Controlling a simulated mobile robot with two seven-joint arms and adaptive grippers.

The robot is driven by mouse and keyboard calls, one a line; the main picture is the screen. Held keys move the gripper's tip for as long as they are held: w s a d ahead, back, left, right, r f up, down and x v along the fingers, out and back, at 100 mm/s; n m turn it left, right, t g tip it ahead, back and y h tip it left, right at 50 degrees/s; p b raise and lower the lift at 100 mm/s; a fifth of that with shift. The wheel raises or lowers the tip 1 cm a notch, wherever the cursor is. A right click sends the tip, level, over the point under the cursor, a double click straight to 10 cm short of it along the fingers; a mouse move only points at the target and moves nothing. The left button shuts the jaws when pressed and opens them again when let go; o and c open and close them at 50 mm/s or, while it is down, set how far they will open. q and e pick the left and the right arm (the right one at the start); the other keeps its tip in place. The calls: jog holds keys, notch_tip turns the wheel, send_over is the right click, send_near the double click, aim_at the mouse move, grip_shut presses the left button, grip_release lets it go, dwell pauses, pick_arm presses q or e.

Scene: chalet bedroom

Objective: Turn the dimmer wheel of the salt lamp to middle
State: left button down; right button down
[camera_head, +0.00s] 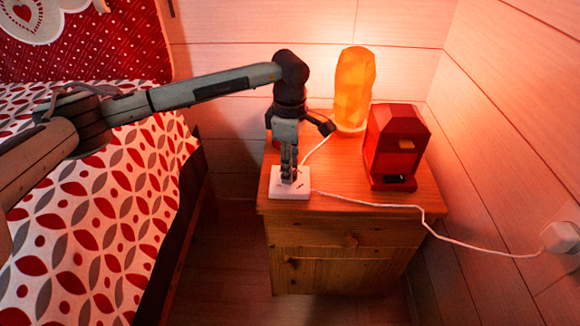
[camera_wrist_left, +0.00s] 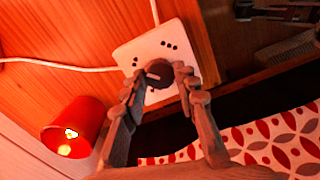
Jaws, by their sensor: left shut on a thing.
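The salt lamp (camera_head: 355,88) glows orange at the back of the wooden nightstand. Its white dimmer box (camera_head: 290,190) lies near the nightstand's front left edge, with white cords running from it. In the left wrist view the box (camera_wrist_left: 148,48) shows groups of black dots and a dark round dimmer wheel (camera_wrist_left: 159,73) with a pale mark. My left gripper (camera_head: 289,180) points straight down over the box. In the left wrist view its fingers (camera_wrist_left: 158,80) stand on either side of the wheel, shut on it. My right gripper is not in view.
A red box-shaped object (camera_head: 395,147) stands on the right of the nightstand (camera_head: 340,190). A white cord (camera_head: 465,243) runs to a wall plug (camera_head: 560,237). The bed (camera_head: 90,210) with a patterned cover is on the left.

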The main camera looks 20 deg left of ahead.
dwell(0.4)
pick_arm(q)
jog(key=c, duration=1.2)
grip_release()
jog(key=shift+o, duration=0.2)
notch_tip(320, 180, up, 12)
